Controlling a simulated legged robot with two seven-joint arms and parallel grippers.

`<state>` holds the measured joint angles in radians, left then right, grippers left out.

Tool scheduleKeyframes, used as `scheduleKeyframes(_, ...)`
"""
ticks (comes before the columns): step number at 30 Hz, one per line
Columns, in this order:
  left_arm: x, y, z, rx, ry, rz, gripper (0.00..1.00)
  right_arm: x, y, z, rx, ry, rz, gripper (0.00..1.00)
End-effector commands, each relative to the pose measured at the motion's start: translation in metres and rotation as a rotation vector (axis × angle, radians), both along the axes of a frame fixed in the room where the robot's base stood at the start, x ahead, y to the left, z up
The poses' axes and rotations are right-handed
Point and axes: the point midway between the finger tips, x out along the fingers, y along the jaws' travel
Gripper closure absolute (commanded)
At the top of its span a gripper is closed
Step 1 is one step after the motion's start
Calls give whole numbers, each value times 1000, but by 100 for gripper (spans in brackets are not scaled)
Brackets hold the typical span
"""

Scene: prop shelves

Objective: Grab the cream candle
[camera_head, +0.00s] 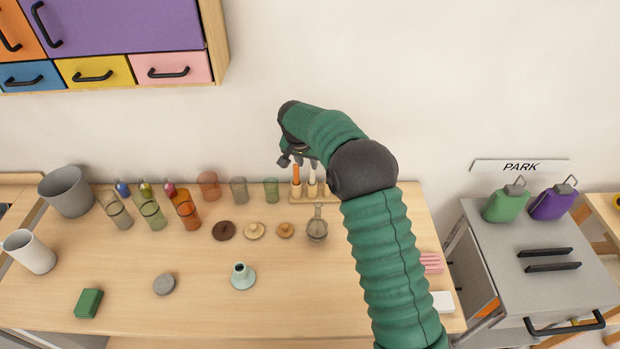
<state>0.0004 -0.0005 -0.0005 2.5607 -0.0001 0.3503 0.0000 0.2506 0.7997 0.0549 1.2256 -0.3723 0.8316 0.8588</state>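A wooden holder (299,200) stands at the back of the table. Upright in it are an orange candle (296,176) and a cream candle (311,186); another pale one beside it is mostly hidden by my arm. My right gripper (297,158) hangs over the holder, close to the candle tops. Its fingers are small and dark, partly hidden by the wrist, and I cannot tell if they touch a candle or how wide they are. My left gripper is out of view.
Coloured glasses (188,215) and bottles stand left of the holder. A ladle-like metal cup (317,229) and round lids (254,230) lie in front. A grey cabinet (545,255) is at right.

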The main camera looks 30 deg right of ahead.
Motion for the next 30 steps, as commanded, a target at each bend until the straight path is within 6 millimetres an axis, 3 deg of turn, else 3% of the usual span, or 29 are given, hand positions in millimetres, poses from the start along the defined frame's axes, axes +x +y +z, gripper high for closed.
scheduleKeyframes(13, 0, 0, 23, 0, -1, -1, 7, 22, -26, -52, 2, 0, -1, 71)
scheduleKeyframes(21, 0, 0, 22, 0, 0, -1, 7, 25, -25, -58, -1, -2, 0, 71)
scheduleKeyframes(27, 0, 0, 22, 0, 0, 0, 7, 24, -27, -58, 1, -2, 0, 97)
scheduleKeyframes(30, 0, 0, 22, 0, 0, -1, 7, 24, -27, -58, 2, -2, 0, 100)
